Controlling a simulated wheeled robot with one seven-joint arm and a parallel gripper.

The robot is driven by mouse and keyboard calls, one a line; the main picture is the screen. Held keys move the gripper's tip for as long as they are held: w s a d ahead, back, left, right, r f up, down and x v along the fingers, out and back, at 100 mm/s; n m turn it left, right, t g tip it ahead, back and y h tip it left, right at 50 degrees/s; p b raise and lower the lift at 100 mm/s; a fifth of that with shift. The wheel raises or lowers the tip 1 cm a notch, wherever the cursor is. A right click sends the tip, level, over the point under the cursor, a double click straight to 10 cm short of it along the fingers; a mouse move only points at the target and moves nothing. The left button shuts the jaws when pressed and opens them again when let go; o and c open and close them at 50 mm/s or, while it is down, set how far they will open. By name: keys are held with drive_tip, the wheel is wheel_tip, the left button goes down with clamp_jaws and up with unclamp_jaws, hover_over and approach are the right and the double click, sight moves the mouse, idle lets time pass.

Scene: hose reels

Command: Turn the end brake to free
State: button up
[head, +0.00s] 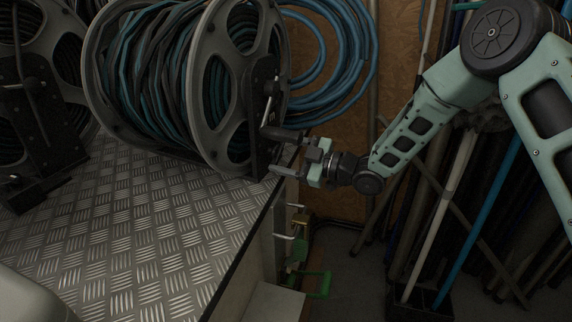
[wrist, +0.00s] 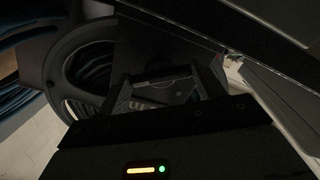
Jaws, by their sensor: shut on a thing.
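A hose reel (head: 225,85) wound with dark and teal hose stands on the metal deck. A black end bracket (head: 262,105) stands upright at its right side, with a thin crank-like lever (head: 270,90) on it. My gripper (head: 284,157) reaches in from the right at the low part of this bracket, by the deck's edge. It is shut on a part of the end brake there; the gripped part is mostly hidden by the fingers. In the wrist view a dark block with pale markings (wrist: 165,88), too dim to read, sits just ahead of my gripper.
A second reel (head: 35,90) stands at the left. The tread-plate deck (head: 130,235) is clear in front. A blue hose coil (head: 335,50) hangs behind on the board wall. Pipes and poles (head: 455,190) lean at the right. Green-handled tools (head: 318,284) hang below the deck edge.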

drive_tip(key=n+b, duration=1.1)
drive_tip(key=b, duration=0.2)
drive_tip(key=shift+n+b, duration=0.3)
drive_tip(key=shift+b, duration=0.05)
drive_tip(key=o, duration=1)
drive_tip(key=shift+d, duration=0.1)
drive_tip(key=p+v, duration=0.3)
drive_tip(key=v, duration=1.4)
drive_tip(key=shift+d+r, duration=0.15)
